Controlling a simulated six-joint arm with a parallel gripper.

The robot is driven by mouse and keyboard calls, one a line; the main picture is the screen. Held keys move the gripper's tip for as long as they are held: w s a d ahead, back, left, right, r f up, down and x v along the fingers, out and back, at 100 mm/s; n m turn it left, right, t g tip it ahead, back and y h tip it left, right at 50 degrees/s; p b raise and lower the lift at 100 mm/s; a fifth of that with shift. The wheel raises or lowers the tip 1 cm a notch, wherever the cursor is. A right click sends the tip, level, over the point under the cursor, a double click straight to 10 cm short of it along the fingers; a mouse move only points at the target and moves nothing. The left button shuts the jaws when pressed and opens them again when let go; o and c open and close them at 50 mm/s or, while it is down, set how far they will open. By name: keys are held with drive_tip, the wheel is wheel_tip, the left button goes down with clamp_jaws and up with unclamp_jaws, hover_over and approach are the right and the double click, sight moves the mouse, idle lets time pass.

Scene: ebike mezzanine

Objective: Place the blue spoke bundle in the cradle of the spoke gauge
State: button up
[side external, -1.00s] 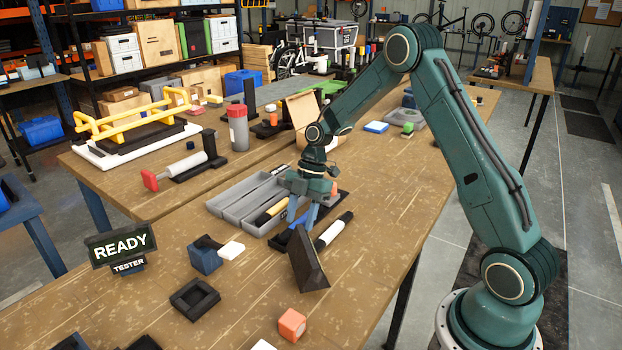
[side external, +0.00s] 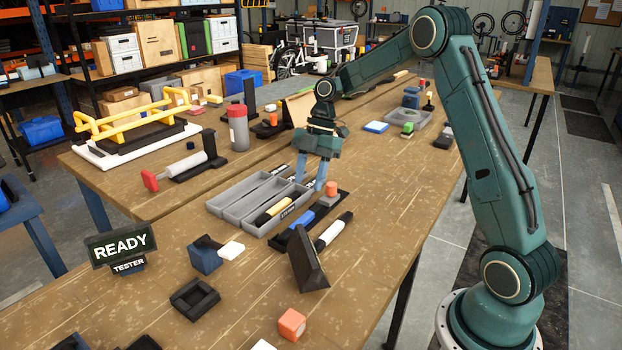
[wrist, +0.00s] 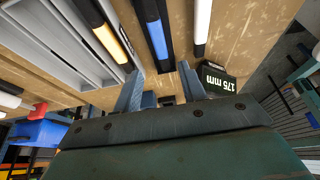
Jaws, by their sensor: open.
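The blue spoke bundle (side external: 303,219) lies lengthwise on the long black spoke gauge (side external: 283,240), which has an orange block (side external: 331,188) towards its far end. The bundle looks seated along the gauge, but its exact fit in the cradle cannot be told. In the wrist view the blue bundle (wrist: 153,36) lies in line with the black base, apart from my fingers. My gripper (side external: 312,186) is open and empty, raised above the gauge's far part; its blue fingers (wrist: 160,78) also show in the wrist view.
A grey compartment tray (side external: 227,207) with a yellow bundle (side external: 272,210) stands left of the gauge. A white bundle (side external: 332,232) lies close on its right. A dark wedge stand (side external: 309,262) is in front; in the wrist view a sign (wrist: 213,80) reads 175 mm.

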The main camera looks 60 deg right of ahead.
drive_tip(key=shift+v, duration=1.1)
drive_tip(key=shift+a, duration=0.1)
drive_tip(key=s+a+r+m+t+h, duration=0.3)
drive_tip(key=s+a+r+m, duration=0.65)
drive_tip(key=s+r, duration=0.25)
drive_tip(key=s+a+f+m+t+h, duration=0.1)
drive_tip(key=s+a+m+t, duration=0.1)
drive_tip(key=s+m, duration=0.6)
drive_tip(key=s, duration=0.7)
drive_tip(key=shift+a+t, duration=0.15)
drive_tip(key=shift+t, duration=0.15)
